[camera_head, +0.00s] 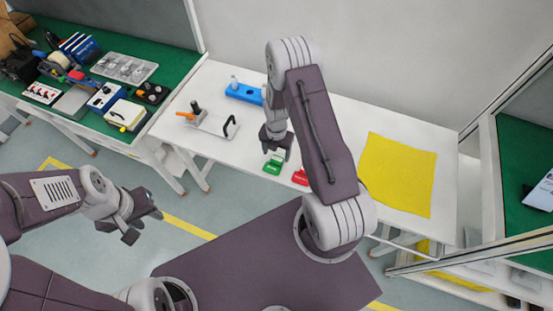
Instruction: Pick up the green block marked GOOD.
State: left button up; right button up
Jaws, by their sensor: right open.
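The green block (271,168) sits near the front edge of the white table, left of a red block (299,177). Its marking is too small to read. My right gripper (277,152) is open just above and behind the green block in the picture. I cannot tell whether its fingers touch the block. My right arm hides part of the table and part of the red block. My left gripper (145,227) is open and empty, over the floor to the left, away from the table.
A blue fixture (244,92) and a white plate with a black handle (212,125) stand on the table's left part. A yellow cloth (398,174) lies on the right. A green bench (180,45) with tools is at the far left.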

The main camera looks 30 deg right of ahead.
aim_at(276, 161)
jog(key=f, duration=0.2)
jog(key=f+p, duration=0.1)
jog(key=f, duration=0.1)
jog(key=shift+s+a, duration=0.2)
jog(key=shift+s, duration=0.2)
jog(key=shift+w+f, duration=0.3)
jog(key=shift+f, duration=0.05)
jog(key=shift+s, duration=0.15)
jog(key=c, duration=0.8)
jog(key=shift+r, duration=0.1)
jog(key=c, duration=0.5)
pick_arm(q)
jog(key=shift+s+r, duration=0.25)
jog(key=shift+r, duration=0.4)
pick_arm(e)
jog(key=shift+c, duration=0.7)
